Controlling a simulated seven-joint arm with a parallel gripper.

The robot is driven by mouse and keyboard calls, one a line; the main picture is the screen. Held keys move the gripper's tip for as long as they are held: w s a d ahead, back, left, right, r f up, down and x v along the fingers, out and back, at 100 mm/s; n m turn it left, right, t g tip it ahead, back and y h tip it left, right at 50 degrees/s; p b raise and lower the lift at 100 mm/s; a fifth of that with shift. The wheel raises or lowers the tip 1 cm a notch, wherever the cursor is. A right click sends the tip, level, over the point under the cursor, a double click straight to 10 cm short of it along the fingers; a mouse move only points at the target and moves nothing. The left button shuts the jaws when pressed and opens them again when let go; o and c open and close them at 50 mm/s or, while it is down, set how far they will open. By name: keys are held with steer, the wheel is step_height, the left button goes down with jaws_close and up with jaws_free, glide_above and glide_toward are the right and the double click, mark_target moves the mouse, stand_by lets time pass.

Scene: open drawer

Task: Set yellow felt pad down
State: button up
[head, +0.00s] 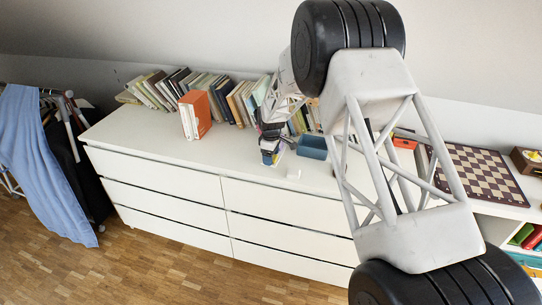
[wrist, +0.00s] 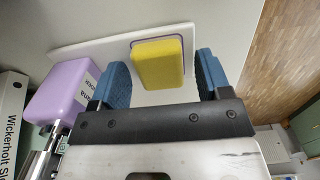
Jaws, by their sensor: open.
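The yellow felt pad (wrist: 157,62) shows in the wrist view as a thick yellow block with a thin purple edge around its far side. It lies against a white surface (wrist: 85,50). My gripper (wrist: 162,80) is open, with one blue-padded finger on each side of the pad. A gap shows between the pad and the right finger; the left finger is close to the pad's edge, and I cannot tell if it touches. In the head view my gripper (head: 270,150) is low over the dresser top, and the pad is too small there to make out surely.
A purple box (wrist: 62,95) stands close by the left finger. The front left top is clear.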

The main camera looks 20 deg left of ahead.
steer(key=shift+r, duration=0.1)
step_height(320, 180, up, 12)
stand_by(0.8)
stand_by(0.8)
